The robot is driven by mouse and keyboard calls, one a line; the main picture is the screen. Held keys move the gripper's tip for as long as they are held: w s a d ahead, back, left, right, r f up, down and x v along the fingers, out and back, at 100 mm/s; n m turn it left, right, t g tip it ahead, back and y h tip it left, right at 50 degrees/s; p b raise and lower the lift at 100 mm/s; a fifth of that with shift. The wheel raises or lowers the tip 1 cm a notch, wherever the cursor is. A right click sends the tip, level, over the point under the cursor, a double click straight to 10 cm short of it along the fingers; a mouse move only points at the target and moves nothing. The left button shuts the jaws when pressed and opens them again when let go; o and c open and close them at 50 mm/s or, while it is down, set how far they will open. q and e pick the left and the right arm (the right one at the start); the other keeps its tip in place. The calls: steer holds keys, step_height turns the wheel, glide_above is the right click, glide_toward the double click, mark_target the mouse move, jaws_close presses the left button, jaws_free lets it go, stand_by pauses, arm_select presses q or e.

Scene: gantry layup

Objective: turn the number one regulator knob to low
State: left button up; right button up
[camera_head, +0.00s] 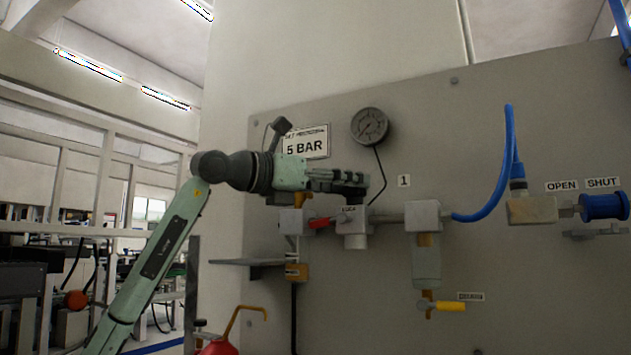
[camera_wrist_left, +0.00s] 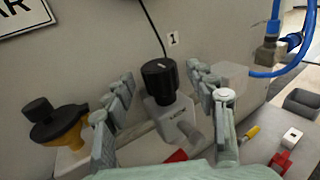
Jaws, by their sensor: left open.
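The regulator shows in the left wrist view as a black knob (camera_wrist_left: 158,82) with a small white mark, on a grey body (camera_wrist_left: 172,118). In the head view the grey regulator body (camera_head: 355,228) sits on the panel's pipe line, and the gripper covers most of its knob. A "1" label (camera_head: 404,181) is on the panel to its right; it also shows in the left wrist view (camera_wrist_left: 173,39). My left gripper (camera_head: 355,183) is open, its fingers (camera_wrist_left: 161,85) on either side of the knob with visible gaps. My right gripper is not in view.
A pressure gauge (camera_head: 370,126) and a "5 BAR" sign (camera_head: 305,144) are above. A red handle (camera_head: 320,223) lies left of the regulator. A filter bowl (camera_head: 426,262), a blue hose (camera_head: 508,150) and a blue valve handle (camera_head: 604,206) are to the right. A yellow part with black cap (camera_wrist_left: 58,124) is left.

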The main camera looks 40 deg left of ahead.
arm_select(q)
steer(key=v, duration=0.9)
steer(key=shift+s, duration=0.2)
